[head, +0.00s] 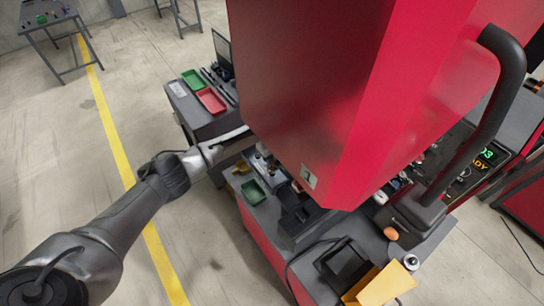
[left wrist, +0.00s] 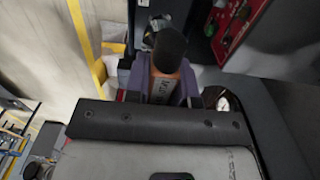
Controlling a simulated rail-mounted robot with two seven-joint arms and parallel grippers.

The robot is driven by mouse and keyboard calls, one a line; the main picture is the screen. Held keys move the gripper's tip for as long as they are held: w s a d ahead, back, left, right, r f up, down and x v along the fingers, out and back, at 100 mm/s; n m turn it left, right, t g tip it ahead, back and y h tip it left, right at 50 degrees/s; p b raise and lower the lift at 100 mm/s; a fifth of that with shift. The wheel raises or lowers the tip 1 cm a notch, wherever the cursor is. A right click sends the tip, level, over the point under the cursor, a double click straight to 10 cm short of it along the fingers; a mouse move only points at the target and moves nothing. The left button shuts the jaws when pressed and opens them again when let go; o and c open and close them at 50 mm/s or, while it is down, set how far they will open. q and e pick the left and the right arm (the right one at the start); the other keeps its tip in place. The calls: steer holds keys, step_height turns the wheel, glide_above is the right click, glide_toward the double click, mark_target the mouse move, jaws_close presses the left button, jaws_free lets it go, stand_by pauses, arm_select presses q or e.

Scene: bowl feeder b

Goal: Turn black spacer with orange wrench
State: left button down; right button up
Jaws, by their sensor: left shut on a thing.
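My left arm reaches in from the left in the head view, and its far end meets the edge of the red machine housing (head: 310,90). The fingers are too small or covered there to make out. In the left wrist view my left gripper (left wrist: 160,88) is shut on the orange wrench (left wrist: 164,86), with one finger on each side of its orange handle. The handle has dark lettering and a rounded black end (left wrist: 171,48) towards the camera. The wrench's working end is hidden. I cannot make out the black spacer in either view. My right gripper is not in view.
A green tray (head: 253,191) lies on the bench below the housing. Another green tray (head: 193,81) and a red tray (head: 211,101) lie on a side table. A black handle (head: 499,100) juts from the housing.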

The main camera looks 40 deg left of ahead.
arm_select(q)
steer(key=shift+f+b, duration=0.5)
steer(key=shift+f, duration=0.5)
stand_by(0.8)
steer(key=shift+m, duration=1.2)
steer(key=shift+m, duration=1.1)
steer(key=shift+m+b, duration=0.4)
steer(key=shift+m, duration=0.8)
